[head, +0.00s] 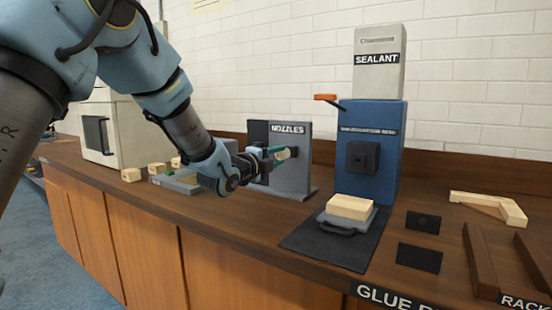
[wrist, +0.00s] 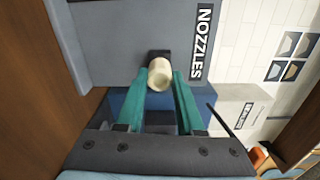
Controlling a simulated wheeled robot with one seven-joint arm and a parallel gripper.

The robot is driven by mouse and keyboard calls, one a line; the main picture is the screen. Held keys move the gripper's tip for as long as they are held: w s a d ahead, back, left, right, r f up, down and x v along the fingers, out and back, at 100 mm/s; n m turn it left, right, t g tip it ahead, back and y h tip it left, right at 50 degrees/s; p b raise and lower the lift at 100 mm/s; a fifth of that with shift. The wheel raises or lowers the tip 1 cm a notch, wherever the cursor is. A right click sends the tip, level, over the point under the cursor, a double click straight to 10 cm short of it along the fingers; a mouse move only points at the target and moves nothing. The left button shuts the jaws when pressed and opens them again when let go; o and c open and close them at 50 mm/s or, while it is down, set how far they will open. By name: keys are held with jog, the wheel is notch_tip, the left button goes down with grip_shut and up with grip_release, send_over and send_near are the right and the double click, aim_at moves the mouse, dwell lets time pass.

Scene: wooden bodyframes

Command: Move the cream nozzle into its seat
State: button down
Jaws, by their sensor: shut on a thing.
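The cream nozzle (wrist: 160,75) is between the green fingertips of my gripper (wrist: 160,90), and the gripper is shut on it. In the head view the nozzle (head: 283,154) shows as a pale tip at the end of my gripper (head: 276,153), in front of the grey NOZZLES board (head: 295,172). A dark holder on the board is right behind the nozzle; I cannot tell whether they touch. The blue sealant machine (head: 372,135) stands to the right, with a square black fitting (head: 363,157) on its front. I cannot tell which part is the seat.
A wood block (head: 350,206) lies on a grey handled tray (head: 345,222) on a black mat below the machine. An orange-tipped lever (head: 326,97) sticks out to the machine's left. Dark pads, an L-shaped wooden frame (head: 492,207) and a rack are at the right.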

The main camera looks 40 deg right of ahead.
jog(key=shift+x, duration=0.8)
jog(key=shift+c, duration=2.3)
grip_release()
jog(key=b+v, duration=0.3)
jog(key=v, duration=0.7)
jog(key=shift+a, duration=0.4)
jog(key=shift+s, duration=0.1)
